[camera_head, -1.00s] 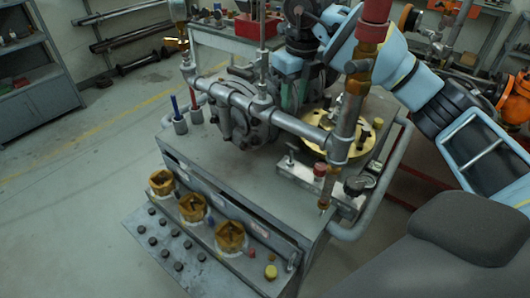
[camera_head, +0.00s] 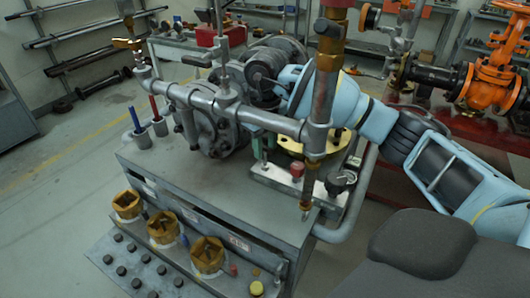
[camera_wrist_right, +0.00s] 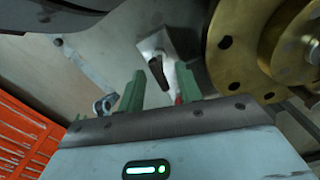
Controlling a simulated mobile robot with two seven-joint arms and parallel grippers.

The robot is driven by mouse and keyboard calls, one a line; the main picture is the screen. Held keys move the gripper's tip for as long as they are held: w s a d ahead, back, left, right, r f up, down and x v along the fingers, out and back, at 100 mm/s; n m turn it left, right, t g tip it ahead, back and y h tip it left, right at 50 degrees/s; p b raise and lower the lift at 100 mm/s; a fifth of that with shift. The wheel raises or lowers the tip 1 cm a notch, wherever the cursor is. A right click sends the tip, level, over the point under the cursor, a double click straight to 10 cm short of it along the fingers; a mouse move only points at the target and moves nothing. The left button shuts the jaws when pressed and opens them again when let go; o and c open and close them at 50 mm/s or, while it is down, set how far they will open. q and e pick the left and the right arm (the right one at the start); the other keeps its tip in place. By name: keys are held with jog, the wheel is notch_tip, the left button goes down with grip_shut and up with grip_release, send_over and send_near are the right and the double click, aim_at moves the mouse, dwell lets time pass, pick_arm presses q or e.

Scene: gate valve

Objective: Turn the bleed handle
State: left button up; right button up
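My right arm comes in from the right in the head view. Its gripper, with green fingers (camera_head: 262,143), points down behind the pipe, above the bench block. In the right wrist view the fingers of my right gripper (camera_wrist_right: 160,88) are spread apart with nothing held. A small dark lever (camera_wrist_right: 157,72) on a bright metal block (camera_wrist_right: 160,48) shows just beyond the gap between the fingertips. It looks like the bleed handle; contact with the fingers is not visible. In the head view the pipe and gripper partly hide this area. My left gripper is not in view.
A grey pipe (camera_head: 275,122) and an upright brass-and-steel pipe (camera_head: 325,85) stand close in front of my gripper. A brass flange (camera_wrist_right: 235,45) is right of the lever. A red knob (camera_head: 297,170) and gauge (camera_head: 340,182) are nearby.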

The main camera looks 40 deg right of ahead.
aim_at(265, 156)
jog(key=shift+f, duration=1.35)
jog(key=shift+c, duration=0.3)
